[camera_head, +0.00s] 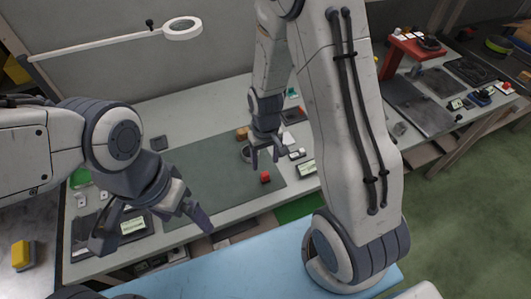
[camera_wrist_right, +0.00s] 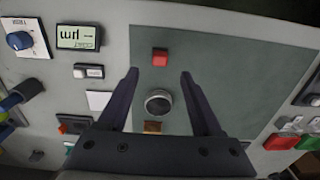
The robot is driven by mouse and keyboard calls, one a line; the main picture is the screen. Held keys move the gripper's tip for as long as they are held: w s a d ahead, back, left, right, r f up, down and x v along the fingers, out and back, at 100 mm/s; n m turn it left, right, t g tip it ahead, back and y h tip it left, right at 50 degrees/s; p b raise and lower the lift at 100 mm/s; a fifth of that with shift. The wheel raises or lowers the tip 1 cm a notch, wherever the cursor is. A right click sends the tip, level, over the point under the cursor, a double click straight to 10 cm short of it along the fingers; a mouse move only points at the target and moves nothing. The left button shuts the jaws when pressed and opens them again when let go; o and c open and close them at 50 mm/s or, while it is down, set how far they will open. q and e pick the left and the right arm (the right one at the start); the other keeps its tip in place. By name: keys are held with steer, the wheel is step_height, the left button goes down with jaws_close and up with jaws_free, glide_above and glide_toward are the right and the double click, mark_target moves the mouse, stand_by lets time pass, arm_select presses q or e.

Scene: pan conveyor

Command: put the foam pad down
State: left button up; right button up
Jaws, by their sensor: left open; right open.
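A small dark grey square pad (camera_head: 158,143) lies on the table at the back left of the green-grey mat (camera_head: 200,185); I cannot tell for sure whether it is the foam pad. My left gripper (camera_head: 152,232) is open over the front left of the table, with nothing visible between its fingers. My right gripper (camera_head: 265,160) is open above the right part of the mat. In the right wrist view its fingers (camera_wrist_right: 160,85) stand apart on either side of a dark round part with a metal rim (camera_wrist_right: 158,102), and nothing is held.
A red block (camera_head: 265,177) lies on the mat near my right gripper. An orange-brown block (camera_wrist_right: 153,127) lies beside the round part. A display device (camera_wrist_right: 79,38) and several small parts stand around the mat. A lamp (camera_head: 182,28) reaches over the back. The mat's middle is clear.

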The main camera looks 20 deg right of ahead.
steer(key=s+a+r+n, duration=0.3)
steer(key=s+a+r, duration=0.3)
steer(key=a+r, duration=0.45)
steer(key=s+a+r+n, duration=0.1)
steer(key=s+r+n, duration=0.1)
steer(key=s, duration=0.4)
steer(key=s+a+r+n+y, duration=0.1)
steer(key=s+r+n, duration=0.1)
steer(key=s+r, duration=0.3)
steer(key=shift+s+r, duration=0.25)
steer(key=shift+s, duration=0.3)
